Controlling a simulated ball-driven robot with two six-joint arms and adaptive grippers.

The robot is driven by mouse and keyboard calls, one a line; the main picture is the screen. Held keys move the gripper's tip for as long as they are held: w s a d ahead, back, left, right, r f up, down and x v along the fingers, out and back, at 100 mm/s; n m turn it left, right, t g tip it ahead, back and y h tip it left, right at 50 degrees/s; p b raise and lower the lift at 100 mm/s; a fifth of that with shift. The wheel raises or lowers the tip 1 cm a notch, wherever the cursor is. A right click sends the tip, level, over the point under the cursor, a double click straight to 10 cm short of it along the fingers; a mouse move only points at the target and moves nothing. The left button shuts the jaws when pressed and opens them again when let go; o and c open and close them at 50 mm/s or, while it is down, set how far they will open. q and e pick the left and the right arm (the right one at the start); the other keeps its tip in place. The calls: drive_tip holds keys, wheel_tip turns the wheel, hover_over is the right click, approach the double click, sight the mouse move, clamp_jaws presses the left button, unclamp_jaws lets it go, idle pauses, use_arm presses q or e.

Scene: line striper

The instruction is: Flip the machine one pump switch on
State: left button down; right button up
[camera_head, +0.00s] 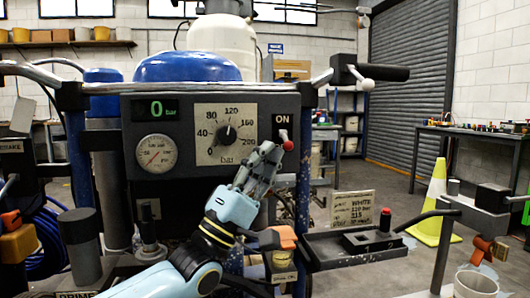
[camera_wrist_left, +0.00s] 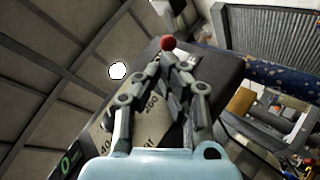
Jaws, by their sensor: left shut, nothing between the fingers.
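The pump switch (camera_head: 286,142) is a small lever with a red ball tip, just below the ON label (camera_head: 282,119) on the dark machine panel (camera_head: 185,101). Its red tip also shows in the left wrist view (camera_wrist_left: 168,43), just beyond the fingertips. My left gripper (camera_head: 268,152) is shut and empty, its fingertips beside the switch, slightly left of and below the red tip. I cannot tell whether they touch it. The fingers partly hide the switch's base. The digital readout (camera_head: 157,109) shows 0 bar. My right gripper is not in view.
A pressure dial (camera_head: 225,133) and a round gauge (camera_head: 156,154) sit left of the switch. A handlebar with black grip (camera_head: 380,73) sticks out at the upper right. A tray (camera_head: 355,246) with a paper card (camera_head: 351,207) is lower right. A yellow cone (camera_head: 434,205) stands on open floor.

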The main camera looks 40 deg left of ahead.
use_arm(q)
drive_tip(key=r+n+g+y+p, duration=0.1)
drive_tip(key=n+y+p, duration=0.2)
drive_tip(key=n+p, duration=0.1)
drive_tip(key=r+n+g+y+p, duration=0.1)
drive_tip(key=n+y+p, duration=0.2)
drive_tip(key=y+p, duration=0.1)
drive_tip(key=s+d+r+n+g+y+p, duration=0.1)
drive_tip(key=n+g+y+p, duration=0.1)
drive_tip(key=n+y+p, duration=0.1)
drive_tip(key=shift+d+r+n+p, duration=0.1)
drive_tip(key=shift+n+p, duration=0.7)
drive_tip(key=shift+p, duration=0.3)
drive_tip(key=shift+f+g+y, duration=0.3)
drive_tip(key=shift+f+y, duration=0.1)
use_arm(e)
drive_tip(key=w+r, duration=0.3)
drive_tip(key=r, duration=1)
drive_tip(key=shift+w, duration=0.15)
use_arm(q)
drive_tip(key=shift+f, duration=0.1)
